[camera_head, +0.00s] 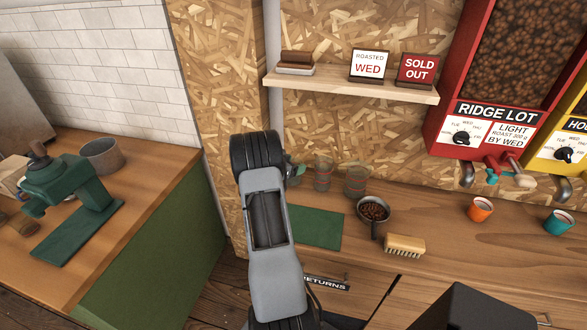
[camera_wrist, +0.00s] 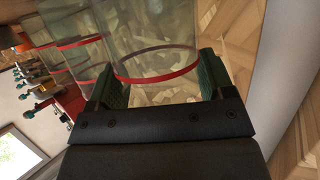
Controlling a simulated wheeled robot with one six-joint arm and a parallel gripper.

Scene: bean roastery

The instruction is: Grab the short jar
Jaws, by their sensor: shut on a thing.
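My gripper (camera_wrist: 160,76) is shut on a clear glass jar (camera_wrist: 152,52) with a red band. In the wrist view its dark green fingers press the jar from both sides. In the head view my arm hides most of the gripper and the held jar, at the left end of the back counter. Two more glass jars, one nearer (camera_head: 322,178) and one farther right (camera_head: 356,181), stand to the right of the gripper. I cannot compare the held jar's full height with theirs, nor tell whether it touches the counter.
A green mat (camera_head: 313,227), a pan of beans (camera_head: 373,211), a brush (camera_head: 405,245), an orange cup (camera_head: 480,209) and a teal cup (camera_head: 558,222) lie along the counter. A shelf (camera_head: 345,86) with signs hangs above. A red dispenser (camera_head: 497,110) is at right.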

